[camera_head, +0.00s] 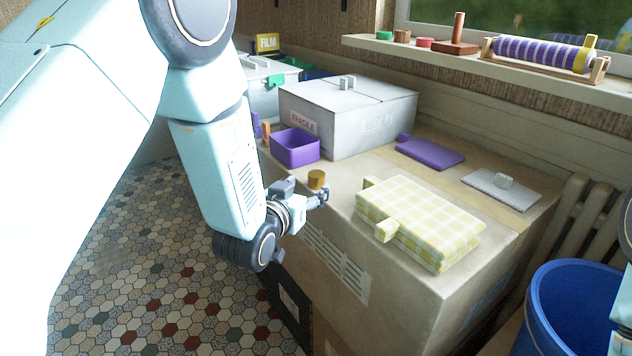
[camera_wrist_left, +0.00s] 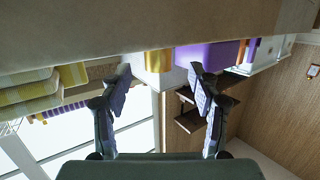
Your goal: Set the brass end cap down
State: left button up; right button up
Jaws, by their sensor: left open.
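The brass end cap (camera_head: 316,179) is a short golden cylinder standing on top of the large cardboard box (camera_head: 335,200), near its front left edge. My left gripper (camera_head: 323,197) is just in front of the cap, at about the height of the box top. In the left wrist view, which is upside down, the cap (camera_wrist_left: 158,62) shows beyond and between the spread fingers of the left gripper (camera_wrist_left: 160,80). The fingers are open, with nothing held between them. Whether a finger touches the cap cannot be told. My right gripper is out of view.
A purple open bin (camera_head: 295,148) and a grey box (camera_head: 350,115) stand behind the cap. A yellow checked cloth-covered item (camera_head: 420,220) lies to the right. A purple slab (camera_head: 430,154) and a grey plate (camera_head: 500,188) lie farther back. A blue bin (camera_head: 565,310) stands at lower right.

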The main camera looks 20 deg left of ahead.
aim_at(314, 181)
pick_arm(q)
jog(key=b+x, duration=0.2)
jog(key=x, duration=0.3)
jog(key=shift+w+d, duration=0.15)
jog(key=shift+w+f, duration=0.1)
jog(key=shift+w, duration=0.25)
jog(key=shift+s, duration=0.1)
jog(key=c, duration=1.2)
